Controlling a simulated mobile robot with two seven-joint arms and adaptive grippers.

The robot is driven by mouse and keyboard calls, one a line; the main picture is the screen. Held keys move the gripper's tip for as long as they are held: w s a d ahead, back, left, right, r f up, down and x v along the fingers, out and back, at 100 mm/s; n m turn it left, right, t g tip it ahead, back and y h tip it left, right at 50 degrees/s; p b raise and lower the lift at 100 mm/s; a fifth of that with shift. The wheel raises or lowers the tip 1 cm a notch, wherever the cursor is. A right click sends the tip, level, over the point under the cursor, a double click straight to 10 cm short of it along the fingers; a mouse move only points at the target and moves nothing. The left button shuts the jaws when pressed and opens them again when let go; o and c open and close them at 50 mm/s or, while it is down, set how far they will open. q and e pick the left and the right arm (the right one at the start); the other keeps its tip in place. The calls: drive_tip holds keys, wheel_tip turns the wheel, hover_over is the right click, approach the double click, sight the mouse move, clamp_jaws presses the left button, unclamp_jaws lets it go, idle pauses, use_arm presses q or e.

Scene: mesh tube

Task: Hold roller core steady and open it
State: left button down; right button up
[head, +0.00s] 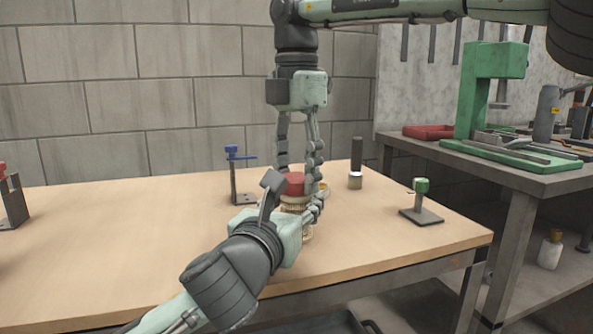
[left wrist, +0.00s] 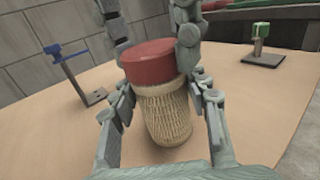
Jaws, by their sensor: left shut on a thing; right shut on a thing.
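The roller core (left wrist: 163,112) is a tan mesh cylinder standing on the wooden table, with a red cap (left wrist: 148,62) on its top. In the head view the red cap (head: 294,184) shows between the fingers, and the mesh body is mostly hidden. My left gripper (head: 300,208) reaches in from the lower left and is shut around the mesh body; its fingers also flank the body in the left wrist view (left wrist: 165,108). My right gripper (head: 298,182) comes straight down from above and is shut on the red cap, one finger on each side.
A stand with a blue clamp (head: 240,180) is left of the core. A dark cylinder with a pale base (head: 355,165) and a green-topped stand (head: 421,203) are to the right. A side bench (head: 500,185) holds a green press (head: 490,90).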

drive_tip(key=shift+c, duration=0.5)
drive_tip(key=shift+n, duration=1)
drive_tip(key=n, duration=2.7)
drive_tip(key=shift+r, duration=0.3)
